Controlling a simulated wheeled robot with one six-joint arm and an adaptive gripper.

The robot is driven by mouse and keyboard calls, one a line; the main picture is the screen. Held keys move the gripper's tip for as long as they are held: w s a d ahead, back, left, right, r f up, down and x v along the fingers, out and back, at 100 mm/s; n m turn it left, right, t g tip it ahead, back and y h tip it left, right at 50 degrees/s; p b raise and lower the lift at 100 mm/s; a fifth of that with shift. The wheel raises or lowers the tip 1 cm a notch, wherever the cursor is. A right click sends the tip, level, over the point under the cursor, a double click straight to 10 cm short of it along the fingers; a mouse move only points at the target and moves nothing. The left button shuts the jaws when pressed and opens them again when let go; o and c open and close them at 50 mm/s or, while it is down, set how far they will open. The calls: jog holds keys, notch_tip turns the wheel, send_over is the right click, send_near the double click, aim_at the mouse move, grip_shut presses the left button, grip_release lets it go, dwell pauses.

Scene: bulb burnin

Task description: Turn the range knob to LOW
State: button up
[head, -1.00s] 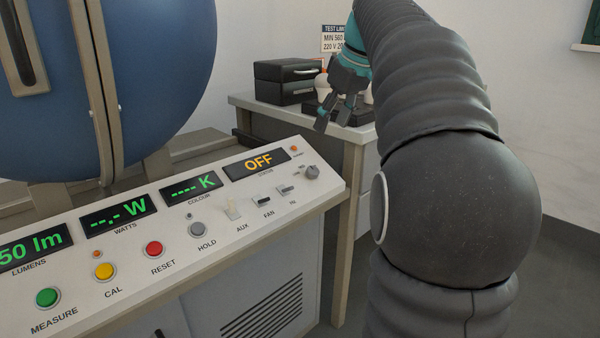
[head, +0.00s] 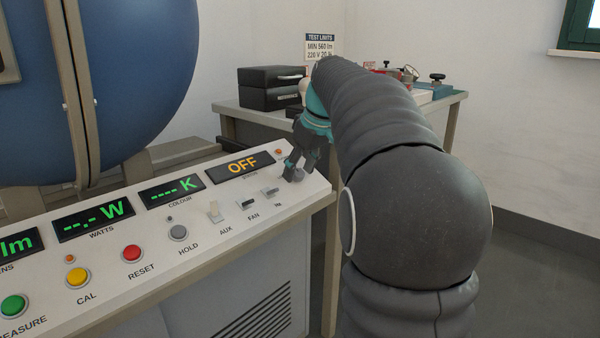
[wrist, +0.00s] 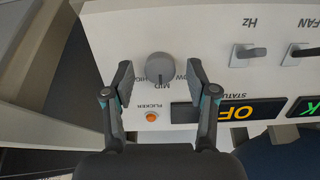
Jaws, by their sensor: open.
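The range knob (wrist: 160,67) is a round grey knob on the white panel, close to the small MID label; the other labels beside it are partly hidden. My gripper (wrist: 160,80) is open, with one finger on each side of the knob and a gap on both sides. In the head view my gripper (head: 295,170) reaches down at the right end of the console, and its fingers mostly hide the knob. I cannot tell how far the fingertips are above the panel.
The orange flicker lamp (wrist: 151,116) and the OFF status display (wrist: 235,112) lie close to the fingers. The Hz switch (wrist: 244,54) and FAN switch (head: 247,203) stand beside the knob. A side table (head: 455,97) with black boxes (head: 270,88) stands behind.

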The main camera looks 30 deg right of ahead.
jog(key=shift+w+f, duration=0.1)
jog(key=shift+f, duration=0.05)
grip_shut()
dwell(0.4)
jog(key=n, duration=0.4)
jog(key=shift+a+n, duration=0.1)
jog(key=shift+n, duration=0.2)
jog(key=n, duration=0.5)
jog(key=shift+t, duration=0.4)
